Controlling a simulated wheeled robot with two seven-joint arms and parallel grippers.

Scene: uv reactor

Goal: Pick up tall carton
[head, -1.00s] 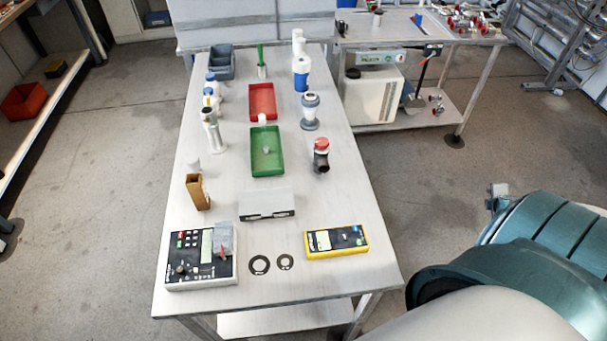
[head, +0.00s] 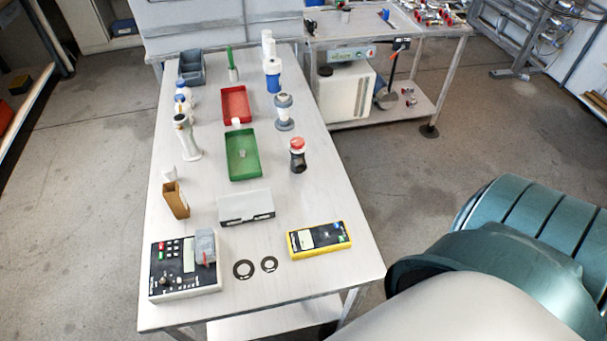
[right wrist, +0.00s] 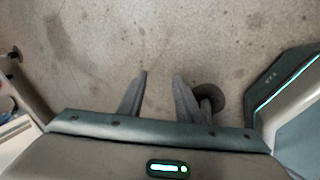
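The tall carton looks to be the brown upright box (head: 176,201) on the left side of the table in the head view. It leans slightly in the picture, and its top looks open. A small white object (head: 169,174) stands right behind it. My right gripper (right wrist: 160,84) shows in the right wrist view with its two fingers apart and nothing between them, above bare floor. It is away from the carton. My left gripper is in neither view.
On the white table (head: 330,281), a grey-white box (head: 246,206) stands right of the carton. A control unit (head: 185,268) and a yellow meter (head: 320,239) lie in front. Green (head: 242,168) and red (head: 237,104) trays lie behind. Several bottles and fittings line both sides.

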